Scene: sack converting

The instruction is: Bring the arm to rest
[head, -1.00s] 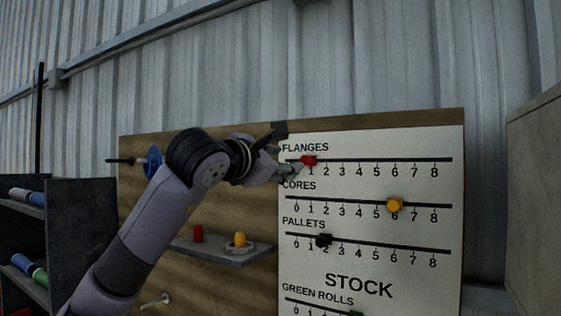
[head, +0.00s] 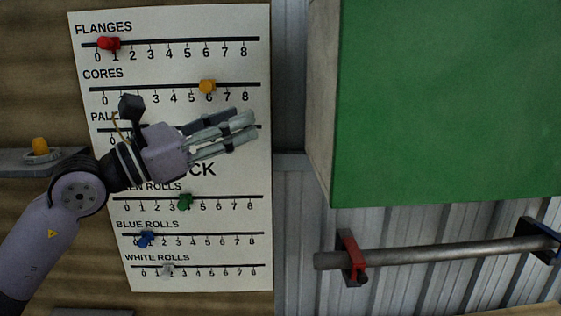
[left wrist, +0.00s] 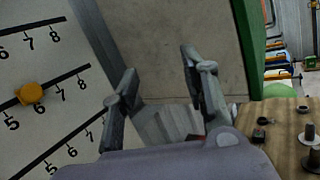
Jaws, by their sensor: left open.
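My left gripper (head: 236,130) is open and empty in the head view, in front of the white stock board (head: 230,60), with its fingers pointing right. It covers much of the pallets row, whose knob is hidden, and part of the word STOCK. In the left wrist view the open fingers (left wrist: 156,70) have nothing between them. The red flanges knob (head: 108,43) sits near 1. The orange cores knob (head: 207,86) is at 6 and also shows in the left wrist view (left wrist: 29,93). My right gripper is not in view.
A green-faced box (head: 450,100) stands at the right, above a metal bar (head: 440,252) with a red clamp (head: 350,257). Green (head: 184,202), blue (head: 146,239) and white (head: 168,270) knobs sit lower on the board. A small shelf (head: 60,160) is at the left.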

